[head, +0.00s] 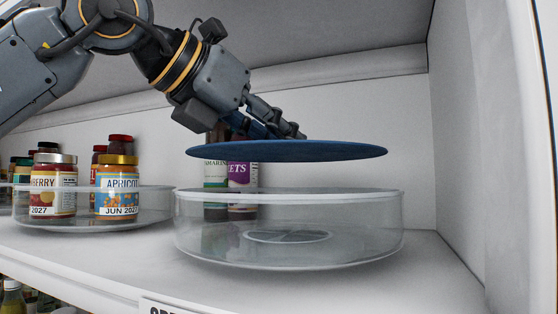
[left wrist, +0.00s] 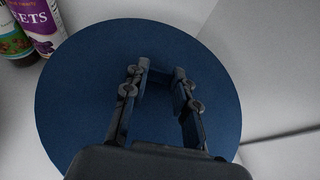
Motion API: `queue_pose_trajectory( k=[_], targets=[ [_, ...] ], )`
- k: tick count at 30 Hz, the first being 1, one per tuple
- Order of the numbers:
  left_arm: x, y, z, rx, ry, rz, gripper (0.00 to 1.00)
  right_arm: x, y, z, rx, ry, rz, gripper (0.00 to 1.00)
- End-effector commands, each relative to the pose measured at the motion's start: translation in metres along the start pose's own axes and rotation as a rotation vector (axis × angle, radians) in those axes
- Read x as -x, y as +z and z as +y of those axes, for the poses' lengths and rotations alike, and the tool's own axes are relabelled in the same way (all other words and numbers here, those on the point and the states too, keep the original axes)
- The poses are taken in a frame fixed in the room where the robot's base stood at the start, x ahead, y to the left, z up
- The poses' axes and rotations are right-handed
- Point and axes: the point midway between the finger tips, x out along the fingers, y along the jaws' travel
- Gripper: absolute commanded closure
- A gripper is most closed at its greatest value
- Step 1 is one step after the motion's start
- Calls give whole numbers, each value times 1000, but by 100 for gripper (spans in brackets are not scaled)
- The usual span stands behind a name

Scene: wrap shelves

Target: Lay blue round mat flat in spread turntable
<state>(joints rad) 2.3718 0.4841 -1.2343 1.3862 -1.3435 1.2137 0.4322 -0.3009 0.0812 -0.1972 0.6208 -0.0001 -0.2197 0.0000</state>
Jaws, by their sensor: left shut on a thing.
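The blue round mat (head: 330,151) is held roughly level above the clear round turntable (head: 290,265), apart from its rim. The mat also fills much of the left wrist view (left wrist: 75,105). My left gripper (head: 272,128) is shut on a raised blue part at the mat's middle, and its two fingers also show in the left wrist view (left wrist: 155,85). The turntable stands on the white shelf, with a round marking on its floor and no jars visible inside. My right gripper is in neither view.
A second clear turntable (head: 100,226) with jam jars, one an apricot jar (head: 117,186), stands to the left. Bottles, one with a purple label (head: 242,175), stand behind the near turntable. A shelf wall (head: 465,150) closes the right side.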

Motion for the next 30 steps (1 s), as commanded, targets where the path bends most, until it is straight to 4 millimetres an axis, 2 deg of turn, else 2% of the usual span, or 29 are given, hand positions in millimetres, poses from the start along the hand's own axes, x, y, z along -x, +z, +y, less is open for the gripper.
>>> queue_pose_trajectory(
  k=[4, 9, 14, 30],
  targets=[
    [-4, -10, 0, 1, 0, 1, 100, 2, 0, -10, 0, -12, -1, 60],
    [-11, -29, 0, -1, -1, 3, 100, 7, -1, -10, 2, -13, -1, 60],
    [-16, -32, -1, 1, -1, 0, 100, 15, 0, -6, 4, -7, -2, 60],
    [-20, -41, -1, 2, -1, 0, 100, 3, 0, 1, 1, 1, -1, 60]
  ],
)
